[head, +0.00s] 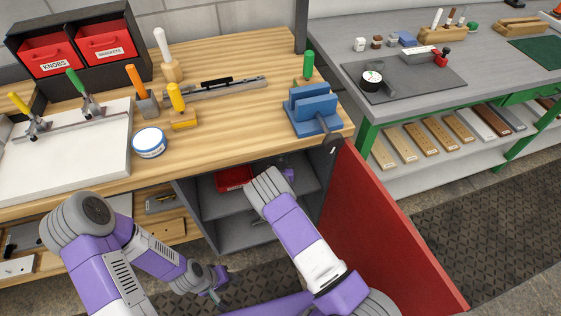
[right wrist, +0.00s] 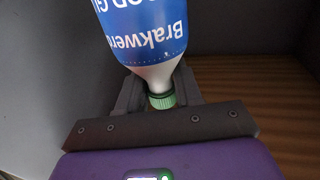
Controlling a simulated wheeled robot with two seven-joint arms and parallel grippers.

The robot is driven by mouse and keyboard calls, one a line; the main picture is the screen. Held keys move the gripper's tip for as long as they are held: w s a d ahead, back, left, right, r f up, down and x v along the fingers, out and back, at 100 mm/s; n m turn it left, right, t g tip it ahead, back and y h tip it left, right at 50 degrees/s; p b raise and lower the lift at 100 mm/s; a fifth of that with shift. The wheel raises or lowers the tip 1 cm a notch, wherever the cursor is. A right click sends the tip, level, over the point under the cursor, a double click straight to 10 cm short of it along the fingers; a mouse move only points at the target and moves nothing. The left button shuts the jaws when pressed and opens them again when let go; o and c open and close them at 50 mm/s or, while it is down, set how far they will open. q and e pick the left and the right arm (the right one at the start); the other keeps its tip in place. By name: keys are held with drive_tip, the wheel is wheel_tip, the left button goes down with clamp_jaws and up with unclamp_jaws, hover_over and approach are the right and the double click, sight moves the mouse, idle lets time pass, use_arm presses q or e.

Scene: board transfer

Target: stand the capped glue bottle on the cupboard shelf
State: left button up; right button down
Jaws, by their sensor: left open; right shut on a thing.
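The glue bottle (right wrist: 145,35), with a blue lettered label, a pale shoulder and a green cap (right wrist: 162,101), fills the top of the right wrist view. My right gripper (right wrist: 158,92) is shut on it at the capped end, its dark fingers on both sides of the neck. In the head view my right arm reaches into the open cupboard (head: 182,195), and the bottle is hidden there. The cupboard shelf (head: 215,207) shows left of my forearm. Whether the bottle touches the shelf cannot be told. My left gripper (head: 217,294) is open and empty, low in front of the cupboard.
A red bin (head: 233,178) sits inside the cupboard, left of my right arm. The red cupboard door (head: 385,225) stands open on the right. The workbench (head: 225,130) above holds a white tub (head: 150,143) and a blue block-shaped holder (head: 313,108) near its front edge.

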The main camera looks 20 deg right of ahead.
wheel_tip(320, 180, down, 2)
drive_tip(key=shift+f+b, duration=0.25)
drive_tip(key=shift+b, duration=0.15)
drive_tip(key=shift+r, duration=0.1)
drive_tip(key=c, duration=0.8)
unclamp_jaws()
drive_tip(key=shift+f, duration=0.2)
drive_tip(key=shift+o, duration=0.2)
